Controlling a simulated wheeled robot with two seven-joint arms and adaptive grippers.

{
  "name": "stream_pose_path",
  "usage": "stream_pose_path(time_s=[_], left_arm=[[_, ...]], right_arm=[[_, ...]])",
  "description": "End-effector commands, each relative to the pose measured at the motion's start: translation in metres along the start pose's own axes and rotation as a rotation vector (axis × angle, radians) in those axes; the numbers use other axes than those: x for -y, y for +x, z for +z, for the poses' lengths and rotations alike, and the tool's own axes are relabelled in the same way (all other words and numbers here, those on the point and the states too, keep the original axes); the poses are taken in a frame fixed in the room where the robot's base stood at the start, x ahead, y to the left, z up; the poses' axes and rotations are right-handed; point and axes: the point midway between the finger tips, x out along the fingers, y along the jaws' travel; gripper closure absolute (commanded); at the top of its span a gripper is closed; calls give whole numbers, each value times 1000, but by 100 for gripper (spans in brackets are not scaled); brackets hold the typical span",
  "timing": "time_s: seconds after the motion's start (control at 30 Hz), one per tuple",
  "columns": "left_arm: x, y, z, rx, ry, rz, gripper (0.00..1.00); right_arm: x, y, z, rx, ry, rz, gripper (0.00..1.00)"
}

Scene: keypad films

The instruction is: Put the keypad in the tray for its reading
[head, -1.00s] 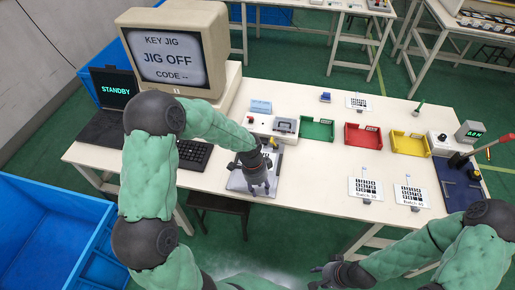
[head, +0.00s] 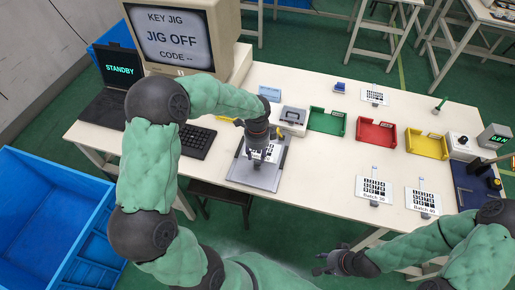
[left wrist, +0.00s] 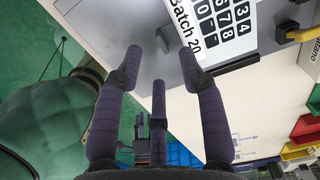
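A white keypad film with black keys, marked "Batch 20" (left wrist: 214,30), lies on a grey jig plate (head: 240,174) in the middle of the table. In the head view my left gripper (head: 262,155) is over the plate and hides much of that film. In the left wrist view its fingers (left wrist: 160,62) are spread apart, with a grey nub at the film's edge showing between and beyond the tips. I see no grip on it. A green tray (head: 327,121), a red tray (head: 376,134) and a yellow tray (head: 427,145) stand at the back right. My right gripper (head: 325,266) is off the front edge, its fingers unclear.
Two more keypad films (head: 374,189) (head: 427,202) lie at the front right, another (head: 374,96) at the back. The monitor (head: 180,37) reads "JIG OFF". A keyboard (head: 196,141) lies left of the plate. A small display (head: 495,137) stands far right.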

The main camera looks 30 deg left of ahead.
Motion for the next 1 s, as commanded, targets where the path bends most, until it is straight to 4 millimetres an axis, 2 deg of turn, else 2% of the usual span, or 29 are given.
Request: stream_pose_path(time_s=[0.03, 0.1, 0.3, 0.73, 0.87, 0.9, 1.0], left_arm=[[0, 12, 0, 0, 0, 3, 60], [-1, 22, 0, -1, 0, 2, 60], [0, 41, 0, 0, -1, 0, 60], [0, 47, 0, -1, -1, 0, 60], [0, 47, 0, -1, -1, 0, 97], [0, 47, 0, -1, -1, 0, 100], [0, 47, 0, -1, -1, 0, 100]], right_arm=[[-2, 6, 0, 0, 0, 0, 60], [-3, 9, 0, 0, 0, 0, 60], [-6, 15, -1, 0, 0, 0, 60], [-6, 16, -1, 0, 0, 0, 60], [-6, 16, -1, 0, 0, 0, 60], [-6, 16, -1, 0, 0, 0, 60], [-6, 16, -1, 0, 0, 0, 60]])
